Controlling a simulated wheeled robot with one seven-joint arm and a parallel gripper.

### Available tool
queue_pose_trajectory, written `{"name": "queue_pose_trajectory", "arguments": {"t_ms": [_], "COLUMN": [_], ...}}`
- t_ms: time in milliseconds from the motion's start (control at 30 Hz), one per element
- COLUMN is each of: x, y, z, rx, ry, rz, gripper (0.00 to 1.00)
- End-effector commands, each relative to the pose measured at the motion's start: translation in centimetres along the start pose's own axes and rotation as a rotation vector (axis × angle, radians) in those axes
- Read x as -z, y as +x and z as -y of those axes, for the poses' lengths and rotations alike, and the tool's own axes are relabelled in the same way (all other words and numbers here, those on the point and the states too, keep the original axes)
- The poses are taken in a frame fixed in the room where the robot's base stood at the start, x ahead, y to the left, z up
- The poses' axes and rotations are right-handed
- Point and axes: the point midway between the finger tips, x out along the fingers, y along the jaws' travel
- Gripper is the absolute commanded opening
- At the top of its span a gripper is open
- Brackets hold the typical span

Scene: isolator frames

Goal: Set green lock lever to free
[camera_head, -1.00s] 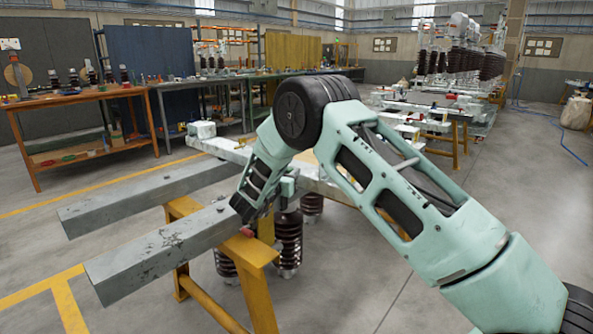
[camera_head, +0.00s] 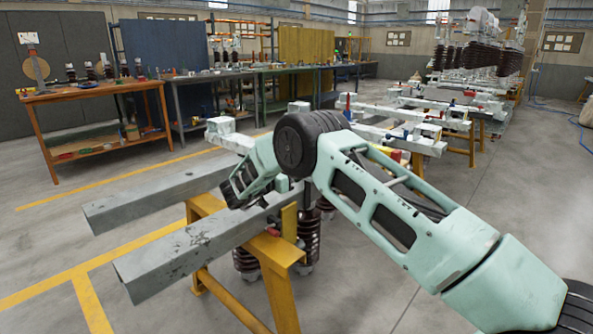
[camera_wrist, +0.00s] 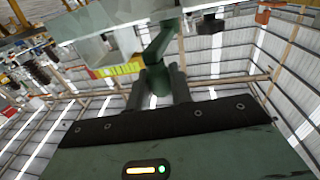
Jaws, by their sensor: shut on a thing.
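The green lock lever (camera_wrist: 163,42) shows in the wrist view as a dark green arm that comes down from a pale frame part above. My gripper (camera_wrist: 160,80) has its two dark fingers on either side of the lever's lower end and is shut on it. In the head view my gripper's fingertips and the lever are hidden by my own arm. The isolator frame's grey steel beam (camera_head: 190,246) runs beneath my wrist. I cannot tell the lever's exact setting.
A yellow trestle (camera_head: 272,250) carries the beams, with brown ribbed insulators (camera_head: 308,236) hanging behind it. A second grey beam (camera_head: 150,202) lies parallel. Workbenches (camera_head: 95,92) stand at the back left. The floor at front right is clear apart from my arm.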

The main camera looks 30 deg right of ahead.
Motion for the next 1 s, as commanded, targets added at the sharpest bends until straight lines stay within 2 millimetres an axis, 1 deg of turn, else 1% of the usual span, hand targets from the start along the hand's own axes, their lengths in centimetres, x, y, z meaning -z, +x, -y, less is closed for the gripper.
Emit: {"name": "queue_pose_trajectory", "arguments": {"t_ms": [33,633,667,700,733,1000], "x": [0.24,0.29,0.29,0.28,0.26,0.13], "y": [0.14,0.29,0.29,0.29,0.28,0.12], "z": [0.11,0.1,0.09,0.08,0.08,0.04], "rx": [0.003,0.001,0.001,0.001,0.001,0.0], "ry": [0.001,0.003,0.003,0.003,0.003,0.001], "rz": [-0.002,-0.004,-0.004,-0.004,-0.004,-0.002], "gripper": [0.0,0.0,0.27,0.38,0.4,0.4]}}
